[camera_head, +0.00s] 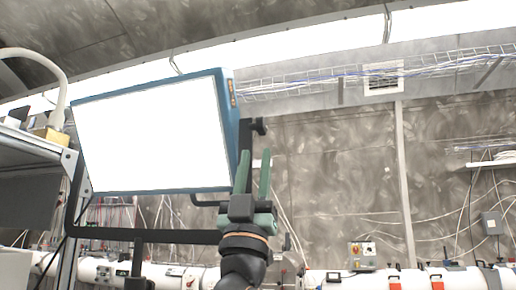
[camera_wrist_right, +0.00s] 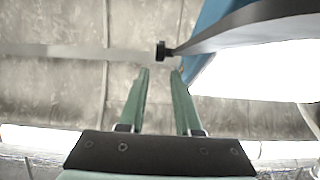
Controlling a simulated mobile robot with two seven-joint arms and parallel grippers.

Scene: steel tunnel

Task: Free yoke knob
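A flood lamp (camera_head: 150,140) with a bright white face and blue housing hangs tilted in a black yoke (camera_head: 110,233). The black yoke knob (camera_head: 260,126) sticks out at the lamp's right side. My right gripper (camera_head: 254,166) points up just below the knob, its two green fingers apart and empty. In the right wrist view the knob (camera_wrist_right: 161,50) shows just beyond the gap between the open fingertips (camera_wrist_right: 160,76), with the yoke arm (camera_wrist_right: 235,28) running off to the right. The fingers do not appear to touch the knob. My left gripper is not in view.
A metal shelf frame (camera_head: 35,142) with a pale curved hose stands at the left. A wire cable tray (camera_head: 320,75) runs along the upper wall. White pipes (camera_head: 410,279) run low along the back wall. The space right of the knob is clear.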

